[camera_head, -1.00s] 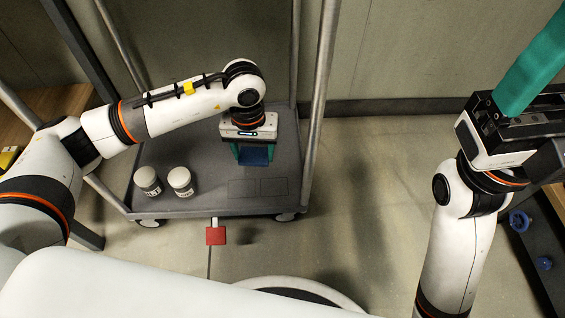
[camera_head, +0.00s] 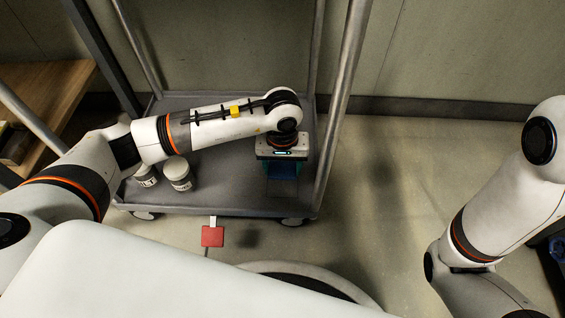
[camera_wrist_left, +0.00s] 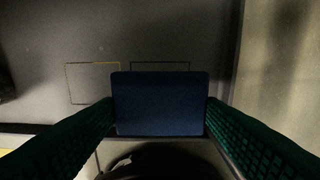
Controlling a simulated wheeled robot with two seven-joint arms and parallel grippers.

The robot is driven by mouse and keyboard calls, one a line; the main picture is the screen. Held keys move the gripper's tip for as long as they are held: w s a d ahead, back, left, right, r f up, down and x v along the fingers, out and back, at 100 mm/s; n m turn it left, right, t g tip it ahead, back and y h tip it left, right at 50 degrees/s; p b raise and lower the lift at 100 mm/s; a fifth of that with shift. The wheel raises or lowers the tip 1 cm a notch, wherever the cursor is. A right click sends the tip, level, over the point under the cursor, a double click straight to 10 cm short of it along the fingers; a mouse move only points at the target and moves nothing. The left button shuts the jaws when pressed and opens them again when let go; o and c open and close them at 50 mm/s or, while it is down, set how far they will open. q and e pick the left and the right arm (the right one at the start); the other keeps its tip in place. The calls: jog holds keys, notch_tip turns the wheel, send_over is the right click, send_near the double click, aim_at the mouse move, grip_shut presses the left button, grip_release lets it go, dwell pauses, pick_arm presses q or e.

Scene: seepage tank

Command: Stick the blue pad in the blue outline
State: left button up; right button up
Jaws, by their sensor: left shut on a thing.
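The blue pad (camera_wrist_left: 160,104) fills the middle of the left wrist view, between the two green fingers of my left gripper (camera_wrist_left: 160,118), which is shut on it. In the head view my left gripper (camera_head: 282,172) holds the dark blue pad (camera_head: 281,187) over the right part of the trolley's grey deck. Two thin rectangular outlines show on the deck in the left wrist view. The left outline (camera_wrist_left: 67,84) has a partly yellowish top edge. The right outline (camera_wrist_left: 160,63) looks dark and is mostly hidden by the pad. I cannot tell which is blue. My right gripper is out of view.
The trolley deck (camera_head: 225,200) carries two white jars (camera_head: 178,174) left of the gripper, partly behind my left arm. Metal trolley posts (camera_head: 340,100) rise near the gripper's right side. A red tag (camera_head: 212,236) is in front of the trolley. Floor to the right is clear.

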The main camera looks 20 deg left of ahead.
aim_at(282, 171)
pick_arm(q)
jog(key=shift+f+b, duration=0.7)
jog(key=shift+f, duration=0.1)
notch_tip(282, 171, down, 2)
jog(key=shift+f+b, duration=0.25)
jog(key=shift+b, duration=0.8)
jog(key=shift+f, duration=0.2)
jog(key=shift+s+b, duration=0.1)
jog(key=shift+b, duration=0.2)
jog(key=shift+f, duration=0.2)
jog(key=shift+f+b, duration=0.95)
jog(key=shift+f, duration=0.1)
jog(key=shift+f+b, duration=0.45)
jog(key=shift+b, duration=0.1)
